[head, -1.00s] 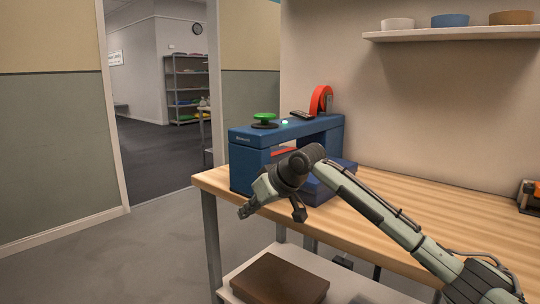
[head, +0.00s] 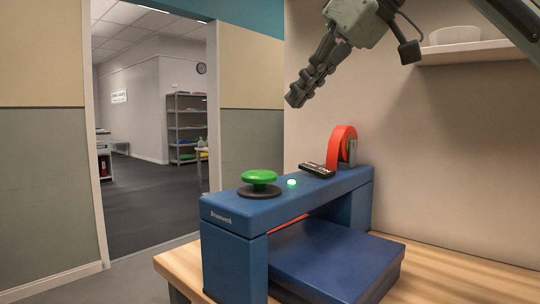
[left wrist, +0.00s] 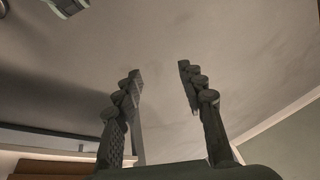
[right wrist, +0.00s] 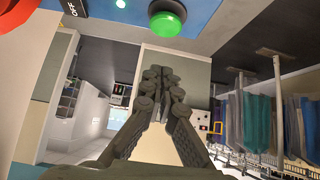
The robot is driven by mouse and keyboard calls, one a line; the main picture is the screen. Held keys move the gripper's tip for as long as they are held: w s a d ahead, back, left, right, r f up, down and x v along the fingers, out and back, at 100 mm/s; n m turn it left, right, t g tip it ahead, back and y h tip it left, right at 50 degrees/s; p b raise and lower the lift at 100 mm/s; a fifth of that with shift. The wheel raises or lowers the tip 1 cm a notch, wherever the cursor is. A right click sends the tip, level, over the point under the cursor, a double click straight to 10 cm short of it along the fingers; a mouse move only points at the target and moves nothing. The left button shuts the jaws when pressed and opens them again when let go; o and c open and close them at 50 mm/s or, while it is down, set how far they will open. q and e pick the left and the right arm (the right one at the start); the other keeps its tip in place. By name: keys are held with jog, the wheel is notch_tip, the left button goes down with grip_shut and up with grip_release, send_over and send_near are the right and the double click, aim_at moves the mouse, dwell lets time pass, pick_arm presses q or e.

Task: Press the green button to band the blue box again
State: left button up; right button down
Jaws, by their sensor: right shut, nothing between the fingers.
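The green button (head: 259,177) sits on a black base on top of the blue banding machine (head: 233,216). The flat dark blue box (head: 335,262) lies partly under the machine's arch, with a red strip showing behind it. My right gripper (head: 296,97) is shut and empty, pointing down-left in the air above the machine, apart from the button. In the right wrist view, its closed fingers (right wrist: 167,76) show below the green button (right wrist: 168,20). My left gripper (left wrist: 158,70) is open and empty, seen only in its wrist view.
A red roll (head: 343,146) and a black switch piece (head: 317,170) stand on the machine, with a small lit lamp (head: 291,182) beside the button. A shelf (head: 470,50) with a bowl hangs on the wall at right. The wooden table (head: 430,280) is bare at right.

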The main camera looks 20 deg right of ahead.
send_over(255, 172)
jog(key=s+d, duration=0.2)
notch_tip(255, 172, down, 7)
jog(key=shift+s+a+f, duration=0.1)
jog(key=shift+a+f, duration=0.05)
notch_tip(255, 172, down, 2)
jog(key=shift+f+b, duration=0.15)
jog(key=shift+b, duration=0.15)
jog(key=shift+f, duration=0.55)
pick_arm(q)
jog(key=shift+s+a+r, duration=0.2)
jog(key=shift+s+r, duration=0.15)
jog(key=shift+r, duration=0.3)
